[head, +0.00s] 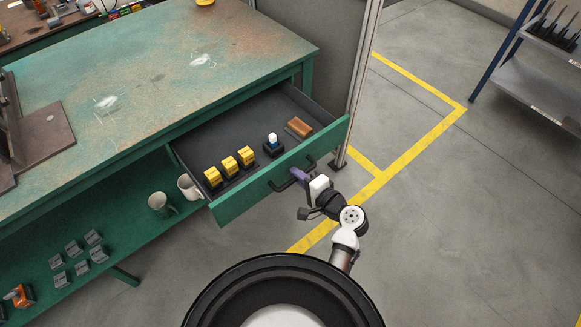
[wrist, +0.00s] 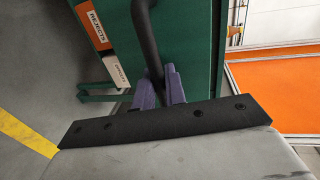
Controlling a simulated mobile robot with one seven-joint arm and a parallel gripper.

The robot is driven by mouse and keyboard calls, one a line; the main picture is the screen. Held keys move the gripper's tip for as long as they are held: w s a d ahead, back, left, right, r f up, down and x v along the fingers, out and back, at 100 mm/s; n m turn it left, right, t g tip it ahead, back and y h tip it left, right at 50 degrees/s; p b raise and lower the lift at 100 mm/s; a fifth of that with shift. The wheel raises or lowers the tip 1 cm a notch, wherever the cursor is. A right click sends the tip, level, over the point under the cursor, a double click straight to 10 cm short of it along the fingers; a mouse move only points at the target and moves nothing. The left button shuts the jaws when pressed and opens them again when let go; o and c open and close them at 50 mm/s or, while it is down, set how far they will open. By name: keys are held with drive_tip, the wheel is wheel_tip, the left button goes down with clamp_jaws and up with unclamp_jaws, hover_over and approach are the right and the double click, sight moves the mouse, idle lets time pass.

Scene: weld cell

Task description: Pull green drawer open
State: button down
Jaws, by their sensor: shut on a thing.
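The green drawer (head: 247,201) under the green workbench stands pulled out, its inside open to view. A dark bar handle (head: 281,186) is on its front; in the wrist view the handle (wrist: 149,40) runs down between my purple fingers. My gripper (head: 297,174) is at the drawer front, shut on the handle. My gripper (wrist: 160,88) hides the lower part of the handle in the wrist view. The drawer holds several yellow blocks (head: 229,165), a brown block (head: 299,127) and a white-topped item in a black holder (head: 273,144).
The workbench top (head: 170,75) is above and behind the drawer. Two mugs (head: 160,203) and several small grey parts (head: 75,250) are on the lower shelf. A post (head: 361,85) stands beside the drawer's right end. The grey floor (head: 450,210) to the right is clear.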

drive_tip(key=shift+f+v, duration=0.2)
drive_tip(key=shift+v, duration=0.8)
drive_tip(key=c, duration=1.6)
unclamp_jaws()
drive_tip(key=shift+o, duration=0.2)
drive_tip(key=shift+s+d, duration=0.1)
drive_tip(key=shift+s, duration=0.05)
